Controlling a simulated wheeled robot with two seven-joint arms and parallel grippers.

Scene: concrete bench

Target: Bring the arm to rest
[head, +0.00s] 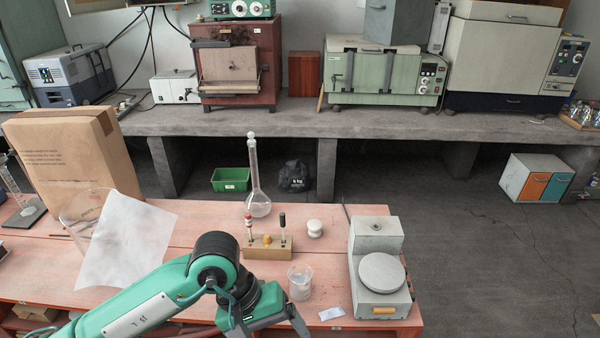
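My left arm comes in from the lower left, over the front of the red wooden bench (190,215). My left gripper (268,325) is at the bottom edge of the head view, pointing down near the bench's front edge. Its two fingers look spread apart, with nothing visible between them; the tips are cut off or hard to see. A small glass beaker (300,282) stands just right of and behind the gripper, seemingly apart from it. My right gripper is not in view.
Behind the gripper are a wooden stand (267,248) with small tools, a tall flask (257,190) and a white jar (314,228). A grey scale (380,265) stands right, a small packet (331,313) before it. A white sheet (125,240) and cardboard box (75,150) are left.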

